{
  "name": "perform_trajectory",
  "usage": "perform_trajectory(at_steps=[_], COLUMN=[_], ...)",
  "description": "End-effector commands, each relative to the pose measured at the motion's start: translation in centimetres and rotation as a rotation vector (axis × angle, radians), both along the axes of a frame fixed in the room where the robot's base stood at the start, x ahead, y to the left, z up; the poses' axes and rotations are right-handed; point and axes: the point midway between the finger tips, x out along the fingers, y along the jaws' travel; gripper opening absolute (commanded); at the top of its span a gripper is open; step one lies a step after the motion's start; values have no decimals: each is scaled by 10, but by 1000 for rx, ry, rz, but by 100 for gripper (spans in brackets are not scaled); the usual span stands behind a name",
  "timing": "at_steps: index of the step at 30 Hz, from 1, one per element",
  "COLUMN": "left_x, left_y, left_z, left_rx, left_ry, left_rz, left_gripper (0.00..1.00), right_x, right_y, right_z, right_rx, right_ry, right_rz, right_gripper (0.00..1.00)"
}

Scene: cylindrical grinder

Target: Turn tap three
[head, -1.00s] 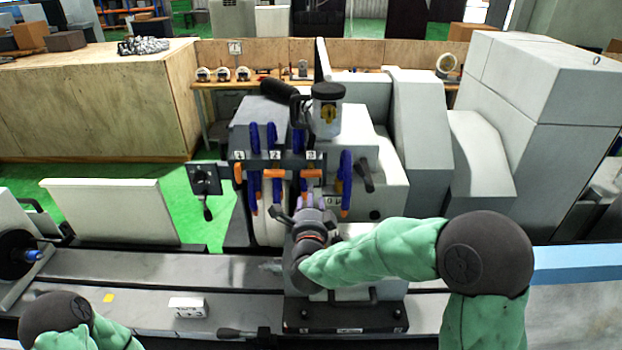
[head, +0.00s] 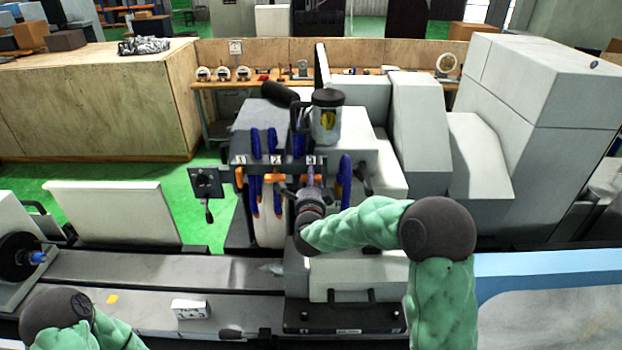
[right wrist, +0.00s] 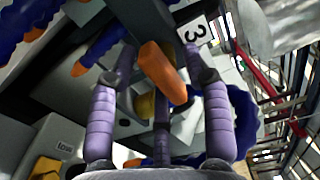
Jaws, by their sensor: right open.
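Tap three's orange handle (right wrist: 162,72) fills the middle of the right wrist view, slanting down to the right, with the white "3" label (right wrist: 195,33) beside it. My right gripper (right wrist: 160,62) is open, with one purple finger on each side of the handle; I cannot tell whether either touches it. In the head view the right gripper (head: 310,182) is in front of the tap bar (head: 292,161) under label 3 and hides most of that tap. Tap two's orange handle (head: 275,178) and tap one's orange handle (head: 239,177) show to its left. My left gripper is out of view.
Blue hoses with orange tips (head: 344,178) hang around the bar. A clear jar with a dark lid (head: 327,115) stands just behind it. A black lever box (head: 206,183) is at the left. The grey machine bed (head: 170,270) lies below.

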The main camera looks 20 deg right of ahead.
Motion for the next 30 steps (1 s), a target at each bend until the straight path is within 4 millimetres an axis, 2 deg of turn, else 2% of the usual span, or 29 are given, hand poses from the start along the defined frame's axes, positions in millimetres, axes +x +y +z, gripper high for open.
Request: perform_trajectory(at_steps=[9,14,15,23,30], left_x=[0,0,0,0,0], left_y=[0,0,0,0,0], left_z=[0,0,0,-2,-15], left_rx=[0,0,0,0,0], left_ry=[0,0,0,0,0], left_rz=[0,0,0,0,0], left_gripper=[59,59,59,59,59], right_x=[2,2,2,2,1], right_y=[-1,-1,-1,-1,-1], right_z=[0,0,0,-2,-4], right_rx=[0,0,0,-12,-102], right_ry=[0,0,0,5,30], right_rz=[0,0,0,0,1], right_gripper=[49,4,0,0,0])
